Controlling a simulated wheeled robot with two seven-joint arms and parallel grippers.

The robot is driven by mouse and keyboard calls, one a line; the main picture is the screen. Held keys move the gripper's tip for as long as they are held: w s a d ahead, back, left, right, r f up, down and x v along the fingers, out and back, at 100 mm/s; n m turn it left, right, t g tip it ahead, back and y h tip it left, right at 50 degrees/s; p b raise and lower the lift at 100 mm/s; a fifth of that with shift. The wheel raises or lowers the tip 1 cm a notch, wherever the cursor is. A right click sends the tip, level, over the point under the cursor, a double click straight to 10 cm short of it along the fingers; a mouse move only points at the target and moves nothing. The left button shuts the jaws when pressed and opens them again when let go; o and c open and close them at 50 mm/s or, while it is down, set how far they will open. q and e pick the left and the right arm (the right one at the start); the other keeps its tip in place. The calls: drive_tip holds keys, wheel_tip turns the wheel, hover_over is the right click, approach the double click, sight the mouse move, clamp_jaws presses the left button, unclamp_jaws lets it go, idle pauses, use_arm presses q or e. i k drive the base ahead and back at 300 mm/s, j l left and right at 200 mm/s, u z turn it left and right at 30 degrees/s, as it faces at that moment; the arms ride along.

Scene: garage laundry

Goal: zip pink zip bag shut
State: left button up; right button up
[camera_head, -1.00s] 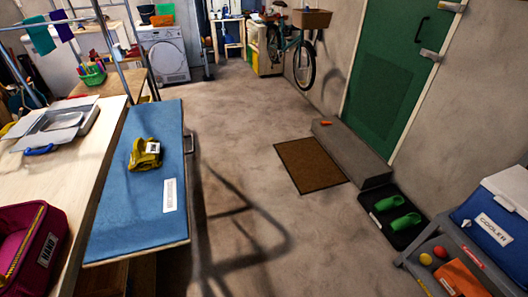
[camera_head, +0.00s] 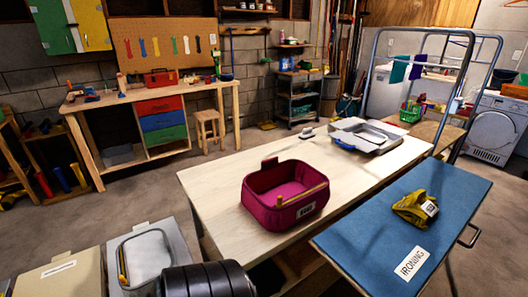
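The pink zip bag (camera_head: 257,208) stands upright on the pale wooden table in the middle of the camera_head view. Its top is open and its inside shows, with nothing clearly visible in it. A yellow zip strip runs along the front right rim, and a small white label is on the front side below it. A dark pink tab stands up at the back rim. Neither of my grippers is in view. A black ribbed rounded part, which seems to be my own arm, shows at the bottom edge, well apart from the bag.
The wooden table (camera_head: 215,185) also holds an open grey case (camera_head: 366,136). A blue ironing board (camera_head: 450,190) with a yellow cloth item (camera_head: 415,208) adjoins it at right. Beige and grey bins (camera_head: 60,277) stand at lower left. A workbench (camera_head: 205,90) is behind, with free floor between.

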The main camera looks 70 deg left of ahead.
sight(279, 204)
drive_tip(key=u, duration=1.9)
